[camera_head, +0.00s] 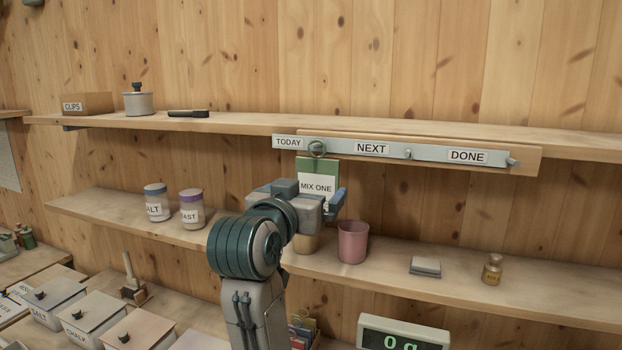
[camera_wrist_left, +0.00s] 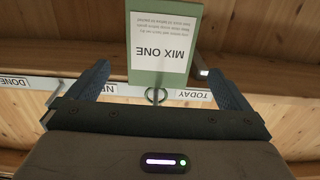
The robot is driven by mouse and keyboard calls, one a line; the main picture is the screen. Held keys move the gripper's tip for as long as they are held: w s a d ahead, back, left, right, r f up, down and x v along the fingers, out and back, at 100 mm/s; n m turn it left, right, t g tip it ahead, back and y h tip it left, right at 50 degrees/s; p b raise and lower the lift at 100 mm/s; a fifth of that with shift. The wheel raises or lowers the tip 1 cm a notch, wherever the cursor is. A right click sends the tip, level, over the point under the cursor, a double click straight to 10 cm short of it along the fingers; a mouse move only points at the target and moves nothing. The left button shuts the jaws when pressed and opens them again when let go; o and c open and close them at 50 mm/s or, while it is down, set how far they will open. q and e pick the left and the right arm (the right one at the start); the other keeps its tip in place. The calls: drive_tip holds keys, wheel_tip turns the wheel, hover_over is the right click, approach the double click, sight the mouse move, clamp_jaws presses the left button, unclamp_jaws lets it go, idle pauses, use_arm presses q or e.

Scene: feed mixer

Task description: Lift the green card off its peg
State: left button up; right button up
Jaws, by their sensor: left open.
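The green card (camera_head: 318,168) has a white "MIX ONE" label and hangs by a ring (camera_head: 317,148) at the left part of the grey peg rail (camera_head: 335,146), between the TODAY and NEXT labels. My left gripper (camera_head: 316,195) is in front of the card's lower part, which it partly hides. In the left wrist view the card (camera_wrist_left: 163,45) appears upside down. It lies between the two spread fingers of my open left gripper (camera_wrist_left: 158,72), with a visible gap on each side. The ring (camera_wrist_left: 155,95) also shows there. My right gripper is out of view.
A pink cup (camera_head: 352,242) stands on the lower shelf just right of my gripper, with a tan container (camera_head: 306,243) partly hidden behind my arm. Two jars (camera_head: 191,209) stand to the left. The NEXT and DONE pegs (camera_head: 408,154) are bare.

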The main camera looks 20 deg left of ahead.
sight(316, 177)
use_arm(q)
drive_tip(key=shift+w+p, duration=0.6)
drive_tip(key=shift+w, duration=1.3)
drive_tip(key=shift+d, duration=0.1)
drive_tip(key=c, duration=1)
drive_tip(key=shift+r, duration=0.15)
drive_tip(key=shift+r, duration=0.35)
drive_tip(key=shift+s+r, duration=0.1)
drive_tip(key=shift+s, duration=0.05)
